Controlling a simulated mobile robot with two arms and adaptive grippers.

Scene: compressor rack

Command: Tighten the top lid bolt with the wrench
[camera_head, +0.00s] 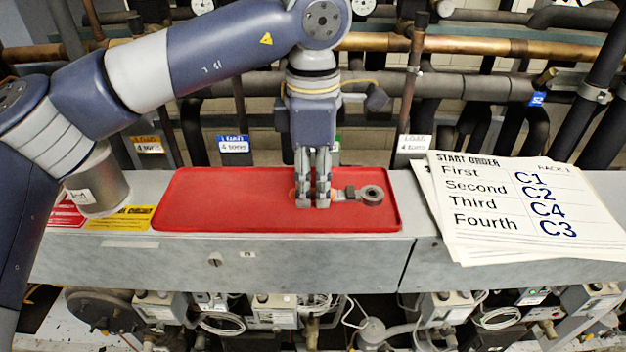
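A wrench with a dark grey ring end (371,195) lies across the right half of a red tray (220,200). Its ring points right, and a bit of orange shows just left of my fingers. My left gripper (313,203) points down over the tray, its fingers close together at the wrench's handle. They look shut on it and hide that part of it. I cannot tell whether the wrench still touches the tray. My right gripper is not in view. I cannot make out the top lid bolt.
The tray sits on a grey metal beam (130,262). Pipes (480,85) run behind. Compressor units with cables (440,310) sit below the beam.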

